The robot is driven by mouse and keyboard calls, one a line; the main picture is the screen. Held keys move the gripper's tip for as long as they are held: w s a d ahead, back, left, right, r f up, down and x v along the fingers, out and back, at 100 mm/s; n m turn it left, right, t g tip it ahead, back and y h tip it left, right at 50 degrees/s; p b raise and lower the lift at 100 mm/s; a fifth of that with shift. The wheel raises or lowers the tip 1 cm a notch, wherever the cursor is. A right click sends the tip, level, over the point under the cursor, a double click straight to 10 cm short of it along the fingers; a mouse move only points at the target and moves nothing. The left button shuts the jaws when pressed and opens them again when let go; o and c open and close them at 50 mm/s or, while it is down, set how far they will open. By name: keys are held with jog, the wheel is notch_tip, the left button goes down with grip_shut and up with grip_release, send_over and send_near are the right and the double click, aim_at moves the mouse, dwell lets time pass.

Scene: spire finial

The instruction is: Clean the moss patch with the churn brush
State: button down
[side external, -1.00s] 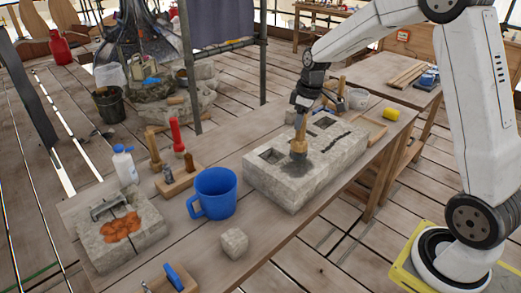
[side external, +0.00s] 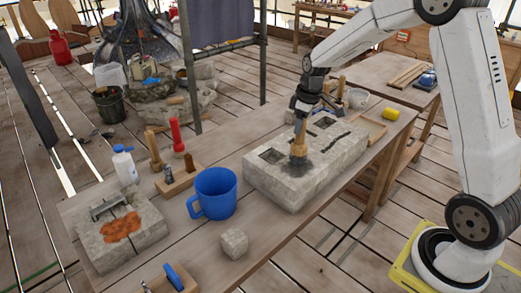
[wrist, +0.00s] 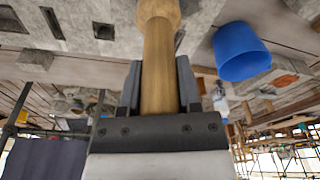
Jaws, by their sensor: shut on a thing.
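My gripper (side external: 303,112) is shut on the wooden handle of the churn brush (side external: 299,138), above the pale stone block (side external: 345,163). The brush points down, nearly upright, with its head at the block's top. A dark patch (side external: 295,169), which looks like the moss patch, surrounds the head on the block's top; the brush partly hides it. In the wrist view, the handle of the churn brush (wrist: 160,65) stands between the two dark fingers of my gripper (wrist: 160,85). The bristles are out of sight there.
The block's top has a square recess (side external: 272,156) left of the brush. A blue mug (side external: 214,193), a small stone cube (side external: 234,243) and a tool rack (side external: 178,181) stand to the left. A wooden tray (side external: 370,130) and yellow cylinder (side external: 391,114) lie behind, right.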

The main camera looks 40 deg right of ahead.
jog(key=shift+f, duration=0.75)
dwell(0.3)
jog(key=shift+d, duration=0.2)
dwell(0.4)
jog(key=shift+d, duration=1.35)
jog(key=shift+r, duration=0.1)
notch_tip(320, 180, up, 7)
dwell(0.8)
dwell(0.5)
